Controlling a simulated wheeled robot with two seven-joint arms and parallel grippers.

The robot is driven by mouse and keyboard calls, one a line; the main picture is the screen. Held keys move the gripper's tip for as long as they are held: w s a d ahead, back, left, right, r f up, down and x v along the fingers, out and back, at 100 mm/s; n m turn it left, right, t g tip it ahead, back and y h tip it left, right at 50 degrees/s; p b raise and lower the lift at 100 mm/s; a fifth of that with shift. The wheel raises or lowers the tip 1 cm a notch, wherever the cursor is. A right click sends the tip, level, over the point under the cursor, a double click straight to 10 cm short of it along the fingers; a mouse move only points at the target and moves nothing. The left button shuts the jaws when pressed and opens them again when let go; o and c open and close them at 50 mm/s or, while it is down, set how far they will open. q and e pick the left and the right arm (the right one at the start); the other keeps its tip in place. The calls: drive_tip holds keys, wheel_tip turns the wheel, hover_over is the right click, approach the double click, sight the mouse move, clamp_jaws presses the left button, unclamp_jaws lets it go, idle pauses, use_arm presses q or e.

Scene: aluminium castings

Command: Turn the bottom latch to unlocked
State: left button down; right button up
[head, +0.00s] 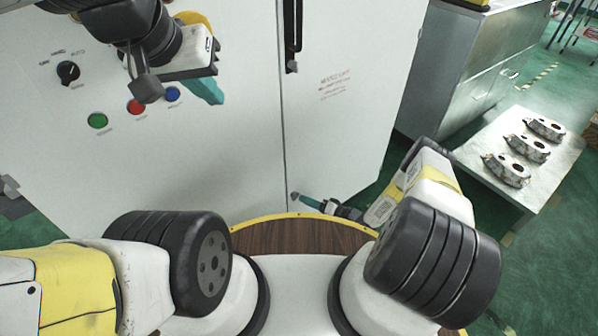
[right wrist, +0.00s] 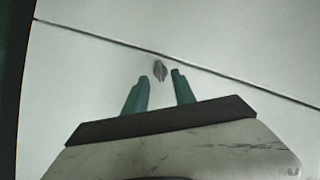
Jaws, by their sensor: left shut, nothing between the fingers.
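The bottom latch (right wrist: 160,68) is a small grey knob on the white cabinet, close beside the dark door seam in the right wrist view. In the head view it is a small grey spot (head: 294,196) low on the door. My right gripper (right wrist: 160,77) has its two teal fingers apart, pointing at the latch, which appears between the fingertips. I cannot tell whether they touch it. In the head view the right gripper (head: 303,200) is low at the seam. My left gripper (head: 216,96) is shut and empty, in front of the control panel at upper left.
The cabinet front carries a black rotary switch (head: 68,72), green (head: 97,120), red (head: 136,107) and blue (head: 172,94) buttons, and a black handle (head: 291,40). At right, a low table (head: 490,150) bears three castings (head: 527,148). A grey cabinet (head: 470,60) stands behind.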

sight(295, 196)
drive_tip(key=x, duration=0.3)
drive_tip(key=shift+w+a, duration=0.25)
drive_tip(key=shift+a, duration=0.05)
clamp_jaws()
